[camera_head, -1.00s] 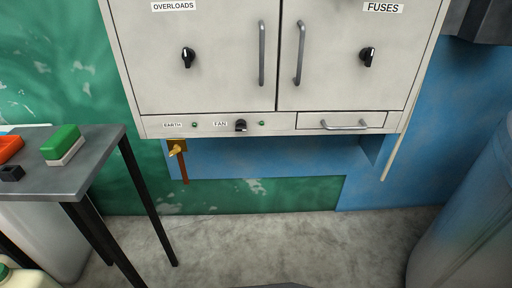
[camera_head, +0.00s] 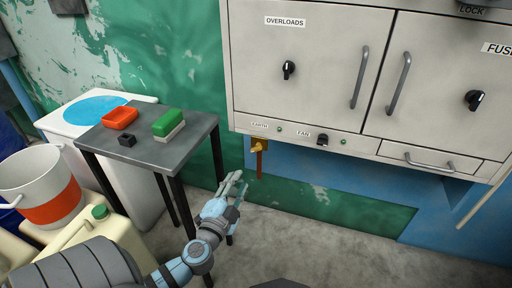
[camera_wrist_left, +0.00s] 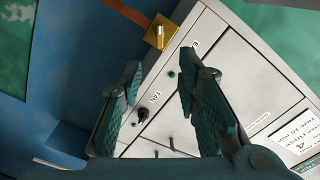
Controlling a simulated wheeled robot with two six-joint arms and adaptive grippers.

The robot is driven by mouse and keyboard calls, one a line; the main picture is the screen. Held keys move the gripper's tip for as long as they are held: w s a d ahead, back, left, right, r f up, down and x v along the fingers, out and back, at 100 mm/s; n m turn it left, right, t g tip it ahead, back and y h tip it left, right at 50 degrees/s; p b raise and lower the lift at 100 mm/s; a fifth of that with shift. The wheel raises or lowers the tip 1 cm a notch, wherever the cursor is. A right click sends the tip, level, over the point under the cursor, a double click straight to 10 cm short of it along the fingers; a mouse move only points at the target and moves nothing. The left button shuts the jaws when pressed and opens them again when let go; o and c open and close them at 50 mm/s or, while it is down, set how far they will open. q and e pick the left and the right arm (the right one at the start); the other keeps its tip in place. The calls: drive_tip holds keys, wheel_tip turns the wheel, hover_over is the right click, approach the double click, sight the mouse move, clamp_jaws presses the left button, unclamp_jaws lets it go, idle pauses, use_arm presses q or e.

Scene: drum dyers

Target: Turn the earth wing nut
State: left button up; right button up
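The earth wing nut (camera_head: 257,148) is a small brass piece on a brass block under the cabinet's lower left edge, below the EARTH label. A copper strap (camera_head: 260,167) hangs down from it. In the left wrist view the wing nut (camera_wrist_left: 160,32) shows at the top, ahead of the fingertips. My left gripper (camera_head: 239,183) is open and empty, below and a little left of the wing nut and apart from it. In the left wrist view its two dark fingers (camera_wrist_left: 162,64) stand apart. My right gripper is not in view.
The grey cabinet (camera_head: 318,90) has a fan knob (camera_head: 322,140) near the EARTH label. A metal table (camera_head: 150,148) with a green brush (camera_head: 169,124) and an orange tray (camera_head: 120,117) stands left of my gripper. A bucket (camera_head: 40,180) and jerrycans (camera_head: 92,222) stand further left.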

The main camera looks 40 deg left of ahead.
sight(256, 151)
use_arm(q)
drive_tip(key=x, duration=1.4)
drive_tip(key=shift+w+b, duration=0.15)
drive_tip(key=shift+b, duration=0.2)
clamp_jaws()
